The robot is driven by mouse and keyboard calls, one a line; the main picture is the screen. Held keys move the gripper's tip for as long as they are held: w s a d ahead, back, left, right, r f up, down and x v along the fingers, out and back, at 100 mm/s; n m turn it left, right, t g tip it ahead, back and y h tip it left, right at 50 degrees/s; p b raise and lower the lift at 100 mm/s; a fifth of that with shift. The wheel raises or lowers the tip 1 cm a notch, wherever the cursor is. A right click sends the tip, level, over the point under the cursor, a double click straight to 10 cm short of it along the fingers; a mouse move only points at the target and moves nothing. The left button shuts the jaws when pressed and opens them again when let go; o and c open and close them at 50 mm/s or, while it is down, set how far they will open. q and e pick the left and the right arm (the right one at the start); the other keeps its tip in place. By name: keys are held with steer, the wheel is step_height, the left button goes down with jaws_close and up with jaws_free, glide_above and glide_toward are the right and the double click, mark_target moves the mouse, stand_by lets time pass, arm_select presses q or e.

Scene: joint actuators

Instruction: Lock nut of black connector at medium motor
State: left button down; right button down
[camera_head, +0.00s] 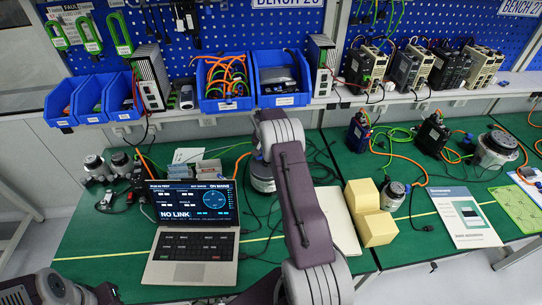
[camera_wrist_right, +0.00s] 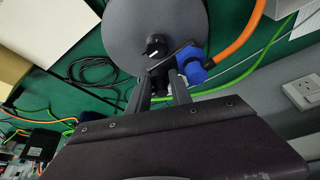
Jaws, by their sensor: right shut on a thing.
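The medium motor, a dark grey round body (camera_wrist_right: 150,22), fills the top of the right wrist view. In the head view, its grey body (camera_head: 262,177) shows left of my right arm. A black connector (camera_wrist_right: 155,46) with a light mark sits at the motor's lower edge. My right gripper (camera_wrist_right: 166,78) is shut on the black connector, its narrow fingers reaching up to it; the exact contact is partly hidden. In the head view, my arm hides this gripper. Part of my left gripper (camera_head: 104,292) shows at the lower left edge; its jaws are unclear.
A blue connector (camera_wrist_right: 191,64) with an orange cable sits right beside the black connector. A laptop (camera_head: 195,232) showing "NO LINK" stands front left. Yellow blocks (camera_head: 378,229) and another motor (camera_head: 393,195) stand right of my arm. Blue bins (camera_head: 225,103) line the shelf behind.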

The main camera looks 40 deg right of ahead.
steer(key=shift+m+b, duration=0.35)
steer(key=shift+m, duration=0.05)
steer(key=c, duration=1.4)
jaws_free()
